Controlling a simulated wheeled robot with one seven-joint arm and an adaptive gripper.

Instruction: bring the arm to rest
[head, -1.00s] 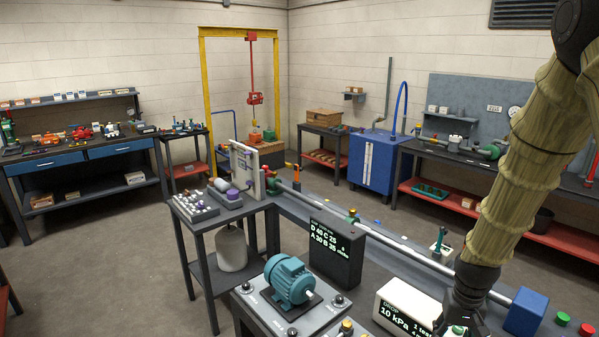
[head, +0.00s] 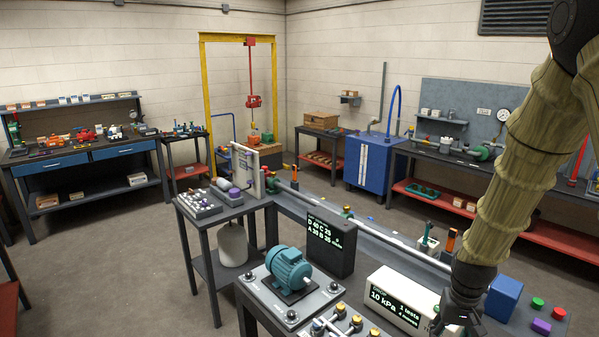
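My gripper (head: 459,318) is at the lower right in the head view, at the end of my sleeved arm, pointing down. It is in front of the right end of the white display box (head: 397,305), which reads 10 kPa. The fingers are dark and small here, and I cannot tell whether they are open, shut or touching anything. A teal motor (head: 289,269) sits on a grey plate (head: 258,287) on the bench, to the left of my gripper and apart from it.
A black display box (head: 331,246) stands behind the motor. A blue block (head: 503,298), a green button (head: 537,303) and a red button (head: 558,313) are right of my gripper. Brass-topped fittings (head: 355,323) stand at the front edge. Open floor (head: 110,270) lies at left.

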